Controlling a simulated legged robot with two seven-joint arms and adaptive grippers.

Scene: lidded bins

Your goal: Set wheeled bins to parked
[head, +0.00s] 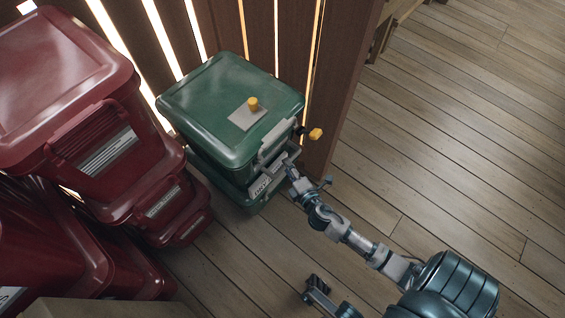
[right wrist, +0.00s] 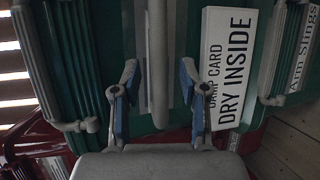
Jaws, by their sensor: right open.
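A green lidded bin (head: 215,105) stands against the wooden slat wall in the head view. Its lid is closed and carries a yellow knob (head: 253,103) on a grey plate. My right gripper (head: 286,168) is at the bin's front, by its grey handle. In the right wrist view my right gripper (right wrist: 158,80) is open, with a finger on either side of a grey handle bar (right wrist: 158,40); the fingers look apart from the bar. A white label (right wrist: 230,70) reading "DRY INSIDE" is on the green front. A dark jointed part of mine at the bottom may be my left gripper (head: 317,284).
Stacked dark red lidded bins (head: 65,75) stand left of the green bin, with more red bins (head: 45,245) at lower left. A yellow-tipped piece (head: 315,134) sticks out by the wooden post (head: 345,90). The plank floor (head: 450,150) on the right is clear.

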